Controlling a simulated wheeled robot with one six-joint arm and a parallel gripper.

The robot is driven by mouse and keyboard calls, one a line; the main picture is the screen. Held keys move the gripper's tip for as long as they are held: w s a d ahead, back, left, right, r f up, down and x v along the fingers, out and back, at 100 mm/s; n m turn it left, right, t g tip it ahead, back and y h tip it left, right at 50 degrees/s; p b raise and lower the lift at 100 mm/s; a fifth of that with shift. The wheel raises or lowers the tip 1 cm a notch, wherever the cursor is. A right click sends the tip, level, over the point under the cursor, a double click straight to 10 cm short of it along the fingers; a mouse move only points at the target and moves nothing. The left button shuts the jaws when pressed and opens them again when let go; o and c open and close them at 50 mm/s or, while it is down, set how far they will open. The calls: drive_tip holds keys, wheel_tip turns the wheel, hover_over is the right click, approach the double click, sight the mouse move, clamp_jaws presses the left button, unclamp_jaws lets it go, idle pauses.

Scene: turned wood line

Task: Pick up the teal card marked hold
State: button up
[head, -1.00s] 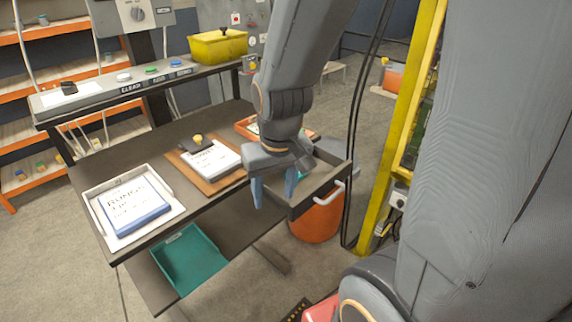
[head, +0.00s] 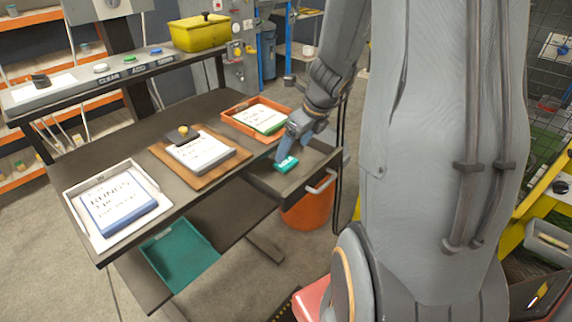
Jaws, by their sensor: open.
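The teal card (head: 287,164) lies in the open drawer (head: 264,185) at the right end of the dark table, with pale lettering too small to read surely. My gripper (head: 287,150) is just above and behind the card, pointing down toward it. Its fingers are open and partly hidden by their own angle. I cannot tell whether the fingertips touch the card.
On the table stand a white tray (head: 72,196) with a blue-edged pad, a wooden board (head: 219,177) with a white pad, and an orange tray (head: 234,127) with a green-edged pad. A teal tray (head: 180,258) sits on the lower shelf. An orange bin (head: 308,212) stands below the drawer.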

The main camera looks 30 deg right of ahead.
sight(287, 162)
drive_tip(key=shift+d+b+x, duration=0.2)
drive_tip(key=shift+x, duration=1.55)
drive_tip(key=shift+d+b+x, duration=0.15)
drive_tip(key=shift+d+x, duration=0.05)
drive_tip(key=shift+x, duration=1.55)
drive_tip(key=shift+w, duration=0.1)
drive_tip(key=shift+c, duration=0.6)
drive_tip(key=c, duration=1)
